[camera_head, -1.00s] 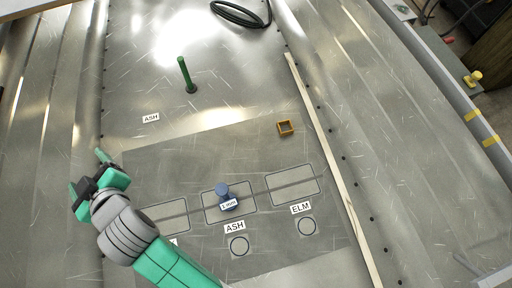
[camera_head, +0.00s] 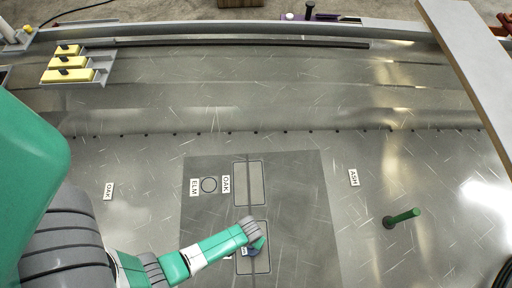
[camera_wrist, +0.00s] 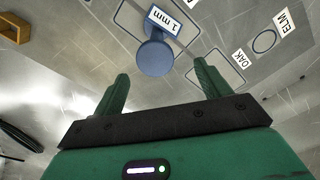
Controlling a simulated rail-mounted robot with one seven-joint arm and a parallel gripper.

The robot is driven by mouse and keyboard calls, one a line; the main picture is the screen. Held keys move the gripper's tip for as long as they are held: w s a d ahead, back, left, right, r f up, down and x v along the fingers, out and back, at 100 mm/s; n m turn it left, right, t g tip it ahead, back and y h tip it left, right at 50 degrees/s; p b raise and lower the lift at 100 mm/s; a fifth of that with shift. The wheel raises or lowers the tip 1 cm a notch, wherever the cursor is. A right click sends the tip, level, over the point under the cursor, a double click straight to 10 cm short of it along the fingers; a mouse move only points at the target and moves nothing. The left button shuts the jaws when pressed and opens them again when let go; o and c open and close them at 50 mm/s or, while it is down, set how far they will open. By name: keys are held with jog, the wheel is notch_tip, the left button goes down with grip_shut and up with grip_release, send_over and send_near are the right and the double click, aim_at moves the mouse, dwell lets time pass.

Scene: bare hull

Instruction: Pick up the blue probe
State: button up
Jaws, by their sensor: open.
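The blue probe (camera_wrist: 154,56) shows in the wrist view as a round blue knob with a tag reading "1 mm". It stands in an outlined rectangle on the dark grey mat (camera_head: 300,200), beyond my fingertips and roughly centred between them. In the head view the probe (camera_head: 252,252) is mostly hidden by my gripper (camera_head: 262,242). In the wrist view my gripper (camera_wrist: 161,75) is open, with two green fingers apart and nothing between them. I cannot tell the height of the fingertips above the mat.
A green post (camera_head: 404,217) stands on the metal floor to the right. A grey tray with yellow blocks (camera_head: 72,68) is at upper left. Floor around the mat is mostly clear.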

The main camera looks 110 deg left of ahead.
jog(key=f+b, duration=0.1)
jog(key=f, duration=0.1)
jog(key=f+b, duration=0.2)
jog(key=f, duration=0.1)
jog(key=f+b, duration=0.2)
jog(key=shift+w+d+f, duration=0.2)
jog(key=shift+w+d, duration=0.05)
jog(key=shift+d, duration=0.05)
jog(key=shift+a+r, duration=0.1)
jog(key=shift+r, duration=0.05)
grip_shut()
